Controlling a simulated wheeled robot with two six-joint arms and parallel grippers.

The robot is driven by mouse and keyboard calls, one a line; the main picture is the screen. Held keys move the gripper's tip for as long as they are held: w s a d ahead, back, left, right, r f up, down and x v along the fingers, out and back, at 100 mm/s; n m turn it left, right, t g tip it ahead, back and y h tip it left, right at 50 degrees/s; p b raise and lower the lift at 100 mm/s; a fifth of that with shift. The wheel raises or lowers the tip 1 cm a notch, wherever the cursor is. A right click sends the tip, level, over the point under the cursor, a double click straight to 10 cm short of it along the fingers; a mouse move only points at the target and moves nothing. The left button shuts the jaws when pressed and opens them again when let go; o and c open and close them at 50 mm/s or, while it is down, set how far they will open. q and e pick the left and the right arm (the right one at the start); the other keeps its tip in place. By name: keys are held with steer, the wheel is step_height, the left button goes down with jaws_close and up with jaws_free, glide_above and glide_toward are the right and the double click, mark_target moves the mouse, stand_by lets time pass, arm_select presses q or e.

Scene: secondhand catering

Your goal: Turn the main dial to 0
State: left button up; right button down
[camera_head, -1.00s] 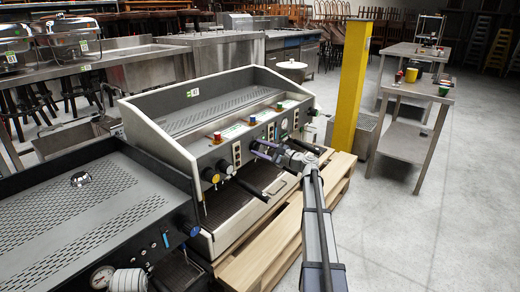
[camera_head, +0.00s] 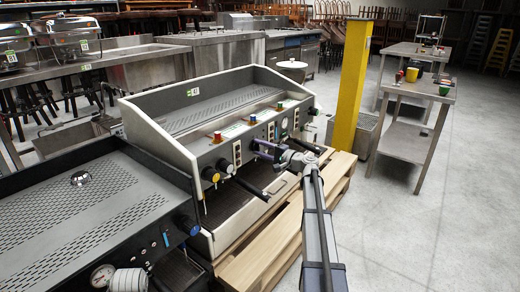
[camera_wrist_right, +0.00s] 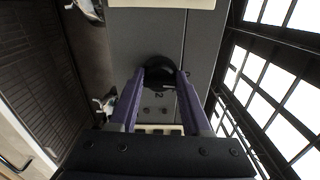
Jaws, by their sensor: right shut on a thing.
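The white and grey espresso machine (camera_head: 185,165) stands on a wooden pallet, its front panel carrying knobs, dials and button plates. My right gripper (camera_head: 262,149) reaches its front panel. In the right wrist view my right gripper (camera_wrist_right: 159,80) has its two purple fingers closed on the sides of a round black dial (camera_wrist_right: 160,64). Other markings and the dial's pointer are hidden or too dark to read. In the head view the gripper covers most of the dial. My left gripper is not in view.
A second machine (camera_head: 75,215) with a pressure gauge (camera_head: 102,276) stands at the lower left. A yellow post (camera_head: 352,85) and steel tables (camera_head: 412,150) stand right. Floor at right is clear.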

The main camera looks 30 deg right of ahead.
steer(key=shift+n, duration=0.5)
steer(key=shift+c, duration=1.8)
jaws_free()
steer(key=v, duration=0.8)
